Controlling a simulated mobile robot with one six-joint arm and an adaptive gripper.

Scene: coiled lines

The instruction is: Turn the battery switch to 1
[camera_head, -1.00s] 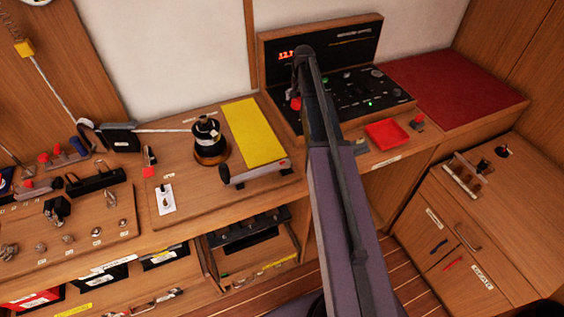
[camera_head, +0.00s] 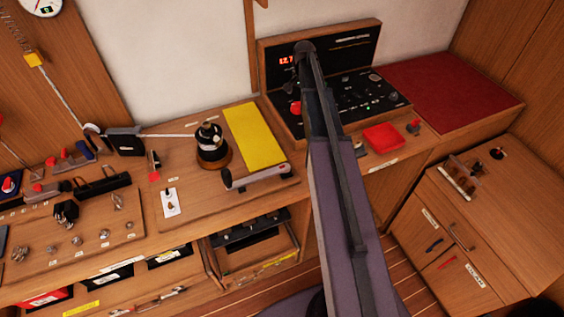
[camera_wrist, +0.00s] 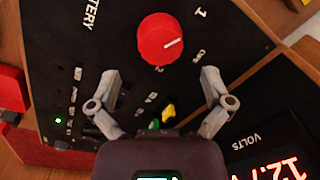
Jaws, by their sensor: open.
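The red battery switch knob (camera_wrist: 160,38) sits on the black panel (camera_wrist: 75,60), under the word BATTERY, with labels 1, 2 and OFF around it. Its white mark points right in the wrist view, between the 1 label (camera_wrist: 201,12) and the OFF label (camera_wrist: 200,56). My gripper (camera_wrist: 160,75) is open and empty, its fingers spread apart below the knob in the picture. No contact with the knob shows. In the head view the red knob (camera_head: 295,107) shows just left of my arm, which hides part of the panel (camera_head: 368,95); the gripper cannot be made out there.
A lit red voltage display (camera_wrist: 275,168) and small yellow and green toggles (camera_wrist: 168,111) lie near the gripper. A winch (camera_head: 210,144) and yellow pad (camera_head: 254,135) are to the left.

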